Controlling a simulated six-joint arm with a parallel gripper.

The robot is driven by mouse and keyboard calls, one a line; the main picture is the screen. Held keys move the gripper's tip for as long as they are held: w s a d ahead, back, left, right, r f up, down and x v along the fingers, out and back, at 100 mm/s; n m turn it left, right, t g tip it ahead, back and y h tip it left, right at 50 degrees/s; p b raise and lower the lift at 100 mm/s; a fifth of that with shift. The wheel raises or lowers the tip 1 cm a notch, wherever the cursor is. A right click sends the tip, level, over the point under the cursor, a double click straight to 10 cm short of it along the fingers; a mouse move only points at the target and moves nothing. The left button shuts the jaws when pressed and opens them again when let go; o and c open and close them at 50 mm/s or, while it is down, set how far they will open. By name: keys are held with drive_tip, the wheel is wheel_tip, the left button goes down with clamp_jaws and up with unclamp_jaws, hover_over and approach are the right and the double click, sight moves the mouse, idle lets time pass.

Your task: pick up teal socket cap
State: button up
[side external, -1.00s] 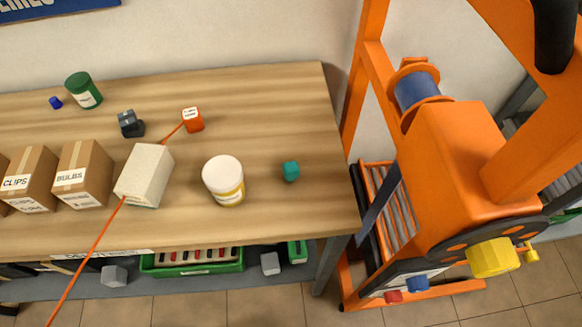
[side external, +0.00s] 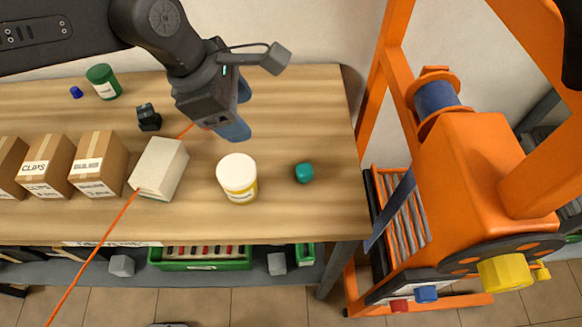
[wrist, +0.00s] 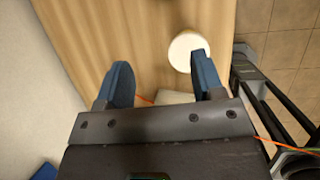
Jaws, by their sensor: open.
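The teal socket cap (side external: 304,172) sits on the right part of the wooden bench in the side view, to the right of a white-lidded jar. I cannot make it out in the wrist view. My gripper (side external: 240,112) is above the back middle of the bench, up and to the left of the cap, with nothing between its fingers. In the wrist view its two blue fingers (wrist: 160,80) are spread wide apart.
The white-lidded jar (side external: 238,178) stands between my gripper and the cap's side of the bench; its lid also shows in the wrist view (wrist: 183,50). A white box (side external: 160,168), cardboard boxes (side external: 98,163) and an orange cord (side external: 95,250) lie left. An orange machine (side external: 465,160) stands right.

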drive_tip(key=n, duration=0.2)
approach(301, 170)
drive_tip(key=shift+g, duration=0.4)
drive_tip(key=x, duration=0.5)
drive_tip(key=shift+w+d+f, duration=0.1)
drive_tip(key=shift+w+d, duration=0.05)
drive_tip(key=shift+w, duration=0.2)
drive_tip(key=shift+x, duration=2.85)
drive_tip(key=shift+c, duration=0.3)
drive_tip(key=c, duration=0.9)
drive_tip(key=shift+c, duration=0.2)
